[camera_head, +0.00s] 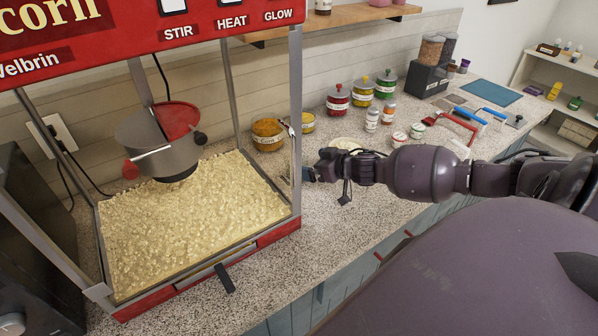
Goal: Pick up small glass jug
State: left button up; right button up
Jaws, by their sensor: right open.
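I cannot make out the small glass jug for certain. The spot just left of my right gripper is partly hidden by the popcorn machine's corner post and by the gripper itself. My right gripper (308,174) reaches in from the right, low over the speckled counter (330,215), its tip close beside that post. Its jaws are open; the fingers are small and partly hidden, and I see nothing held. My left gripper is not in view.
The red popcorn machine (270,236), full of popcorn, fills the left. A bowl of kernels (267,133) and a small yellow container (308,123) stand behind its post. Scoops (455,125) lie right.

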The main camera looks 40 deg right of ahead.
jog(key=shift+p+x, duration=0.3)
jog(key=shift+x, duration=2)
jog(key=shift+r, duration=0.2)
jog(key=c, duration=1.6)
jog(key=shift+c, duration=0.6)
jog(key=shift+r, duration=0.1)
